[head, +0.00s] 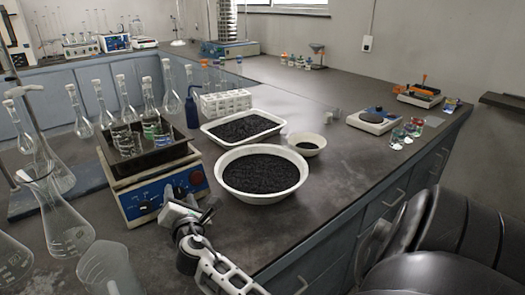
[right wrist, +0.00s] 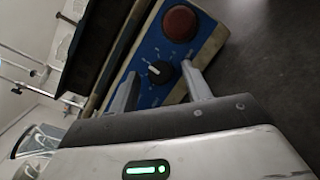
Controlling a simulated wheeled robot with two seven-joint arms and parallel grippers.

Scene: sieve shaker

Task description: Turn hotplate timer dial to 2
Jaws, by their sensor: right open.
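The hotplate (head: 134,204) stands at the front left of the bench, with a blue front panel that also shows in the right wrist view (right wrist: 205,32). The black timer dial (right wrist: 159,72) has a white pointer mark and a ring of small marks, too small to read. A red round knob (right wrist: 180,23) is beside it on the panel. My right gripper (right wrist: 160,70) is open, its two fingers on either side of the dial in that view; I cannot tell whether they touch it. In the head view my right gripper (head: 182,212) is in front of the panel. My left gripper is not in view.
On the hotplate is a dark tray (head: 172,153) with glass beakers. A round white bowl (head: 263,196) of black grains and a white tray (head: 270,123) are right of it. Glass flasks (head: 62,225) stand close on the left.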

